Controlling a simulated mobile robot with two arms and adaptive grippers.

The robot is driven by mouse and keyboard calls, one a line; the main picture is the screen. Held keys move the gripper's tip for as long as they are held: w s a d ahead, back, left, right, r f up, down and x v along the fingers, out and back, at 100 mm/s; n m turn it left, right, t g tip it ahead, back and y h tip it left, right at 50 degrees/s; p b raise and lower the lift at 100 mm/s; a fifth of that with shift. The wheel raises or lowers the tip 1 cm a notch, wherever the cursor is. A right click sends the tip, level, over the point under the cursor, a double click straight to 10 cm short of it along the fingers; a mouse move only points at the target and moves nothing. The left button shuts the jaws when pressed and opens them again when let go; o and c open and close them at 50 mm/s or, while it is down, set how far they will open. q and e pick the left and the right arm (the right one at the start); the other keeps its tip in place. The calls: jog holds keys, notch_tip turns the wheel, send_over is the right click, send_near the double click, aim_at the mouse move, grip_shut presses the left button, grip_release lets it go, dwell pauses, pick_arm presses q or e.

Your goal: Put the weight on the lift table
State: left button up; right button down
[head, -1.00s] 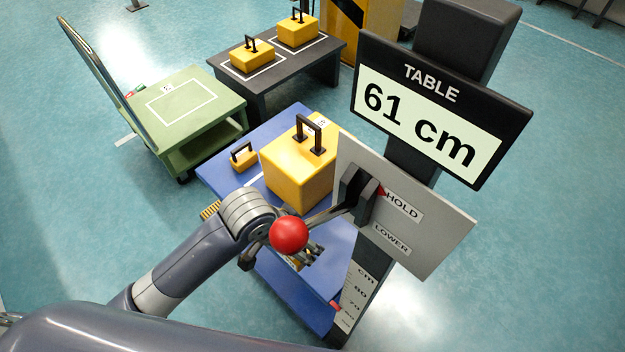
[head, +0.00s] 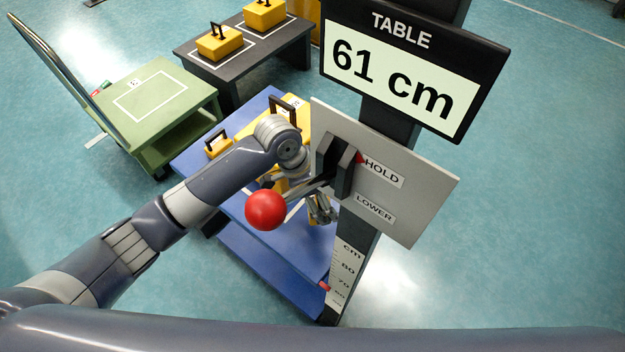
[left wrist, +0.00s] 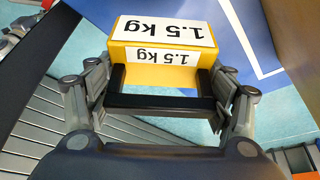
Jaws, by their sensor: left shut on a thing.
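My left gripper (head: 320,208) is shut on the black handle (left wrist: 160,103) of a yellow weight (left wrist: 165,55) marked 1.5 kg, which hangs between the fingers in the left wrist view. In the head view the arm and lever largely hide this weight. The blue lift table (head: 275,262) lies below and around the gripper. A blue surface with a white line (left wrist: 255,30) shows beside the weight in the left wrist view; I cannot tell whether they touch. A large yellow weight (head: 245,130) and a small one (head: 218,145) sit on the table's far part. My right gripper is not in view.
A lever with a red ball (head: 266,210) stands close to my left gripper; its panel (head: 420,200) reads HOLD and LOWER. The display (head: 400,75) reads 61 cm. A green cart (head: 165,100) and a dark table (head: 240,65) with two yellow weights stand behind.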

pick_arm(q)
notch_tip(320, 180, down, 3)
jog(key=shift+w+d, duration=0.1)
jog(key=shift+f, duration=2)
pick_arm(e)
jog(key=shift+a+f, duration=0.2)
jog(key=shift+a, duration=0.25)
pick_arm(q)
jog(key=shift+f, duration=0.1)
jog(key=o, duration=2.1)
jog(key=shift+s+f+b, duration=0.15)
jog(key=shift+s+b, duration=0.05)
jog(key=shift+b, duration=0.1)
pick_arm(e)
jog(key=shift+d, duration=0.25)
